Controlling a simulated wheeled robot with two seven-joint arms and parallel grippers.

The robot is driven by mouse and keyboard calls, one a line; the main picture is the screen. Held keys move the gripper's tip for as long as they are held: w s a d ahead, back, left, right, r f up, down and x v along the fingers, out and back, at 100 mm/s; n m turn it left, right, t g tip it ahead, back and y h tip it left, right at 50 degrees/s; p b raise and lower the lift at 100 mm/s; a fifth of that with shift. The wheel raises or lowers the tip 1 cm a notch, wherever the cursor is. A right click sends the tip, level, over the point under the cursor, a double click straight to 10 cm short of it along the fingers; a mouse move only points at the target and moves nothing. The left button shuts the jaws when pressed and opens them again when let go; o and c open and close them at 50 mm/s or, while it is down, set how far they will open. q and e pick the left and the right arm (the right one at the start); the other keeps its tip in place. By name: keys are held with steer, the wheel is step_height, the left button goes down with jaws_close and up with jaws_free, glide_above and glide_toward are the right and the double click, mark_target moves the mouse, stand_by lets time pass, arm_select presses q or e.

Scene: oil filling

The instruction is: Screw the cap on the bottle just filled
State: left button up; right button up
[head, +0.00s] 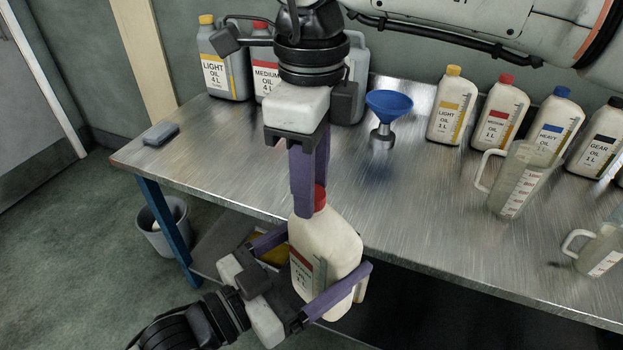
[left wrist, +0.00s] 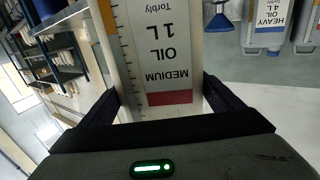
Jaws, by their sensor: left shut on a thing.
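The filled bottle is a white MEDIUM OIL 1 L bottle (head: 335,238) with a red band on its label. It is held upright with a slight tilt in front of the table's front edge. My left gripper (head: 327,250) is shut around its body; the label fills the middle of the left wrist view (left wrist: 165,60). The red cap (head: 320,198) is at the bottle's mouth. My right gripper (head: 312,200) points down from above with its fingers at the cap. The near finger hides part of the cap, so its grip and the cap's seating are unclear.
A blue funnel (head: 389,104) stands on the metal table (head: 420,190). Several 1 L bottles (head: 502,117) line the back right, with two measuring jugs (head: 520,180) before them. Larger jugs (head: 222,70) stand back left. A bin (head: 165,226) is on the floor.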

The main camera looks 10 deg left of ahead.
steer(key=o, duration=0.3)
step_height(320, 180, up, 12)
steer(key=shift+r, duration=0.1)
stand_by(0.4)
stand_by(0.5)
